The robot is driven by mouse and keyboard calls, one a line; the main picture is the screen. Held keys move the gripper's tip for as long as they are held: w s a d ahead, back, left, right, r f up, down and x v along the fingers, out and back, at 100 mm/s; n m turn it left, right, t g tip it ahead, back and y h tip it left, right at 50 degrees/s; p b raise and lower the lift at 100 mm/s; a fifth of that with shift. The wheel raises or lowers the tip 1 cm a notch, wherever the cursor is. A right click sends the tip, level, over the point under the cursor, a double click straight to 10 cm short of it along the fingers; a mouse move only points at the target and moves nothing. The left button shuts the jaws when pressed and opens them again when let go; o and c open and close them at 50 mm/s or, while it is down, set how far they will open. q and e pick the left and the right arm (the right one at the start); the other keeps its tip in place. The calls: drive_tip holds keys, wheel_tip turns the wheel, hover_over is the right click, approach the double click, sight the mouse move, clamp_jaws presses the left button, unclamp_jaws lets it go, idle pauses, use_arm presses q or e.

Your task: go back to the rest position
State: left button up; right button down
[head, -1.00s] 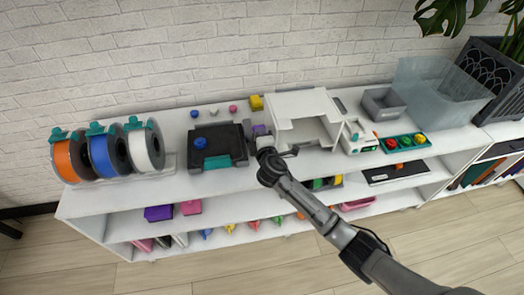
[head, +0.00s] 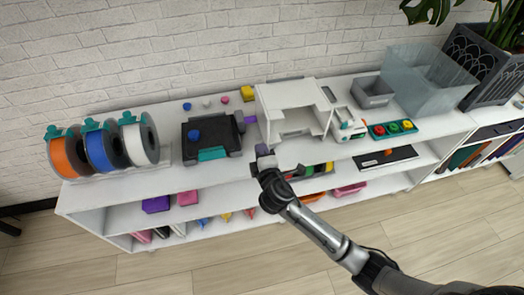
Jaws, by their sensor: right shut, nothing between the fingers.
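My right gripper (head: 264,157) is shut and empty, held in front of the white shelf's top edge, below the white box-like enclosure (head: 290,110). Its arm comes in from the lower right. My left gripper is not in view. The black tray-like device (head: 207,136) with a teal front and a blue knob-like piece stands on the shelf to the left of the gripper. A small purple piece (head: 250,120) lies between that device and the white enclosure.
The white shelf (head: 110,197) runs along a brick wall. Three spools, orange (head: 68,157), blue and white, stand at its left. A grey bin (head: 373,91), a clear box (head: 423,82) and a plant pot (head: 487,68) stand at the right. The wooden floor (head: 215,270) in front is clear.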

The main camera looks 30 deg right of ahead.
drive_tip(key=shift+s+a+r, duration=0.1)
drive_tip(key=shift+s+r, duration=0.05)
drive_tip(key=shift+s, duration=0.25)
drive_tip(key=s+a+f+m+g+y, duration=0.2)
drive_tip(key=s+f+m+g, duration=0.2)
drive_tip(key=s, duration=0.8)
drive_tip(key=s+a+f+m+g+y, duration=0.2)
drive_tip(key=s+f+m+g, duration=0.25)
drive_tip(key=s, duration=0.65)
drive_tip(key=s+a+f+m+g+y, duration=0.15)
drive_tip(key=s+f+m+g, duration=0.3)
drive_tip(key=s, duration=0.75)
wheel_tip(320, 180, up, 26)
drive_tip(key=p, duration=2.6)
drive_tip(key=shift+w+n, duration=0.2)
drive_tip(key=shift+n, duration=0.2)
